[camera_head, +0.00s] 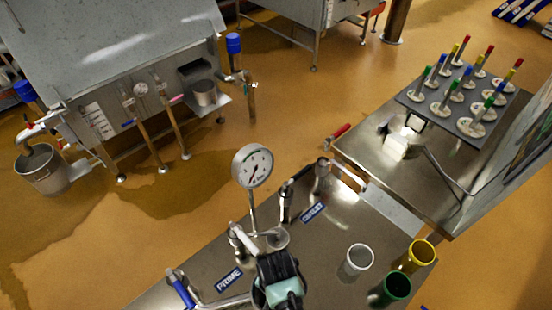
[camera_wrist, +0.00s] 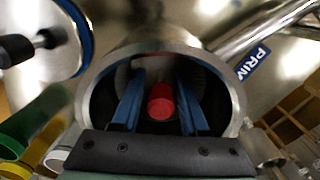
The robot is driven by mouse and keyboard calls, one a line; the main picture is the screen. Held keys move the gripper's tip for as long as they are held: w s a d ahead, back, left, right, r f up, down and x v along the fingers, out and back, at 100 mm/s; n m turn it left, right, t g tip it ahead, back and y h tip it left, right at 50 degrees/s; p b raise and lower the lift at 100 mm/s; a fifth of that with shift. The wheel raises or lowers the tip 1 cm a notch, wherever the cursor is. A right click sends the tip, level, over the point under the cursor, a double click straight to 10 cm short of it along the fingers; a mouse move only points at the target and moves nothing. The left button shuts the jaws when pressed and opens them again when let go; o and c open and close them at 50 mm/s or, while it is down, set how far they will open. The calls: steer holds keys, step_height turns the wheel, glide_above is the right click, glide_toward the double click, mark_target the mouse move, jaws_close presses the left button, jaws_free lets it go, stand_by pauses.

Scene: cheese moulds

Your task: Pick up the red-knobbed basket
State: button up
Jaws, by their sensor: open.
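In the wrist view a red knob (camera_wrist: 160,103) shows inside a round metal housing (camera_wrist: 228,95) with a dark interior. The rest of the basket is mostly hidden in the dark. My gripper (camera_wrist: 160,84) is open, its two blue fingers reaching into the housing on the left and right of the knob. A gap shows between each finger and the knob. In the head view my gripper (camera_head: 276,268) is at the bottom middle, over the steel bench (camera_head: 330,225). Its fingertips, the knob and the housing opening are hidden there.
A dial gauge (camera_head: 252,166) stands upright just behind my gripper. White (camera_head: 358,260), yellow (camera_head: 420,255) and green (camera_head: 396,287) cups stand to the right. A blue-handled valve (camera_head: 180,290) is at left. A rack (camera_head: 460,103) of colour-tipped rods is at the upper right.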

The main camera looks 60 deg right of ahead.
steer(key=shift+f, duration=0.75)
steer(key=shift+c, duration=0.3)
jaws_close()
steer(key=shift+w+r, duration=0.1)
stand_by(0.4)
